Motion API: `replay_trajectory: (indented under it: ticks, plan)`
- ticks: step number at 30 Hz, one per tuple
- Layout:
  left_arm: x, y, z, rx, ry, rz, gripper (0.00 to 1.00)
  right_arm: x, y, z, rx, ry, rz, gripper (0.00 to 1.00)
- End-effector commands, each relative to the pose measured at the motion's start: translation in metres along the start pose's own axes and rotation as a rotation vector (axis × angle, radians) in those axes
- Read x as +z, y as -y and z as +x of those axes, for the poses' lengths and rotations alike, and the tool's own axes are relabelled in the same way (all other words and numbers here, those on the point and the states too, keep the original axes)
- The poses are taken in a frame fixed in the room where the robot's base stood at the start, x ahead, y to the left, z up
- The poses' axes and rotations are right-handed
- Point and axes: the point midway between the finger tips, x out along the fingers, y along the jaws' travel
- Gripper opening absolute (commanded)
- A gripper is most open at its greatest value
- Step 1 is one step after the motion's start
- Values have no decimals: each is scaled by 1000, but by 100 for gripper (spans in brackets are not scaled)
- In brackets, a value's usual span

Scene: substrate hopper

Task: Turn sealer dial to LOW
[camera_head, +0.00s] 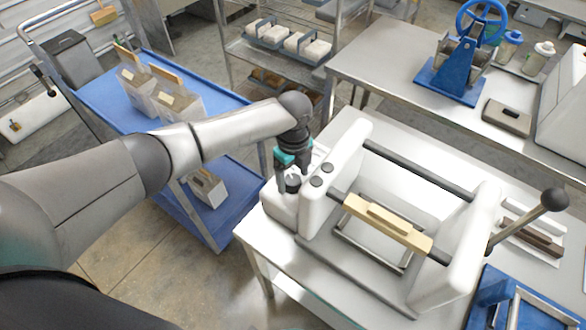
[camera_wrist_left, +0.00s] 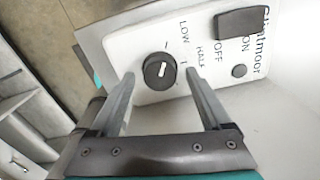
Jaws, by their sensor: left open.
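The white sealer (camera_head: 345,160) stands on a steel table, with its control panel on the left end. In the left wrist view the black round dial (camera_wrist_left: 151,78) sits on the white panel (camera_wrist_left: 125,47), beside the printed words LOW (camera_wrist_left: 184,30) and HALF (camera_wrist_left: 201,56). The dial's white mark runs roughly up and down in that view; I cannot tell which label it matches. My left gripper (camera_head: 287,183) is open over the panel. Its fingers (camera_wrist_left: 160,76) lie on either side of the dial, with visible gaps. My right gripper is not in view.
A black rocker switch (camera_wrist_left: 245,22) marked ON and OFF is near the dial. A ball-ended lever (camera_head: 553,199) rises at the sealer's right. A wooden-handled bar (camera_head: 388,222) crosses its middle. A blue cart (camera_head: 90,92) with bags stands left.

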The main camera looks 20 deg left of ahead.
Motion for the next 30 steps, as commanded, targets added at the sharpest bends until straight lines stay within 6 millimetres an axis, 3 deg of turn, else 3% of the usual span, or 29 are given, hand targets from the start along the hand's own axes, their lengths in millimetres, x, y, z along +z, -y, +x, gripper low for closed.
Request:
replay_trajectory:
  ticks: [7, 21, 30]
  plan:
    - [1, 1, -28, -5, 2, 0, 82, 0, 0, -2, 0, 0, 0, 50]
    - [0, 0, -131, -4, 2, 0, 82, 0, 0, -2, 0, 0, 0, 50]
    - [0, 0, -152, -1, 1, -1, 82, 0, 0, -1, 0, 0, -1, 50]
